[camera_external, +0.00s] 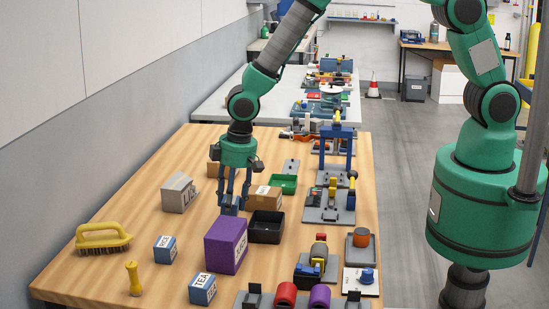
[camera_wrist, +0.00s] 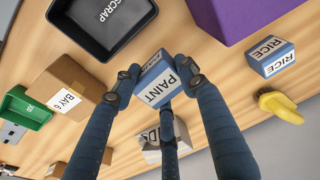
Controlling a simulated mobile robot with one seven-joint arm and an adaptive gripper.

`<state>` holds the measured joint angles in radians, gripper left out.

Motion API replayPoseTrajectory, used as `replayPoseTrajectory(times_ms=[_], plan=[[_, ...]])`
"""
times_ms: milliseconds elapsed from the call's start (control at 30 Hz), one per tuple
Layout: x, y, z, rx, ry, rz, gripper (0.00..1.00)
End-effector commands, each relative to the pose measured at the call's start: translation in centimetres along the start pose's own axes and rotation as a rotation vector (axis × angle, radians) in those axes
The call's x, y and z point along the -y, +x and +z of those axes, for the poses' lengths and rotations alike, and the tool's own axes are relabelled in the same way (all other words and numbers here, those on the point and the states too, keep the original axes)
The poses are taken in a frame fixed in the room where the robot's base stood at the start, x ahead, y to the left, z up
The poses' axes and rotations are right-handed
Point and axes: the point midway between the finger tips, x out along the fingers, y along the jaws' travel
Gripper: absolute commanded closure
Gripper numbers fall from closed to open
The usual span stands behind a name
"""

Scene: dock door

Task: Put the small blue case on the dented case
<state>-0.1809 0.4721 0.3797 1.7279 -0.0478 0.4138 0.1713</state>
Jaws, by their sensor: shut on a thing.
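My gripper (camera_external: 231,200) is shut on a small blue case with a white face reading PAINT (camera_wrist: 158,82). The grey case with a crumpled top (camera_external: 179,192), lettered LIDS as far as I can read, looks like the dented case. It stands on the table to the left of my gripper, apart from it. In the wrist view it is partly hidden behind a finger (camera_wrist: 152,155).
Nearby stand a purple box (camera_external: 226,245), a black SCRAP tray (camera_external: 266,227), a BAY 6 carton (camera_external: 264,198) and a green tray (camera_external: 284,184). A RICE box (camera_external: 165,249), TEA box (camera_external: 202,289) and yellow brush (camera_external: 103,237) lie nearer. Table between gripper and grey case is clear.

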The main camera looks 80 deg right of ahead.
Motion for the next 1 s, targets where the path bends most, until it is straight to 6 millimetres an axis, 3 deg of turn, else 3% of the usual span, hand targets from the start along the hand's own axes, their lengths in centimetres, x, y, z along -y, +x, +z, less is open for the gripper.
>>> replayPoseTrajectory(times_ms=[267,700,1000], plan=[[-1.9,-1.3,-0.9,0.015,0.013,0.004,0.89],[-11.2,-6.2,-3.6,0.096,0.066,0.009,0.89],[-14.7,-7.7,-4.2,0.128,0.082,0.004,0.9]])
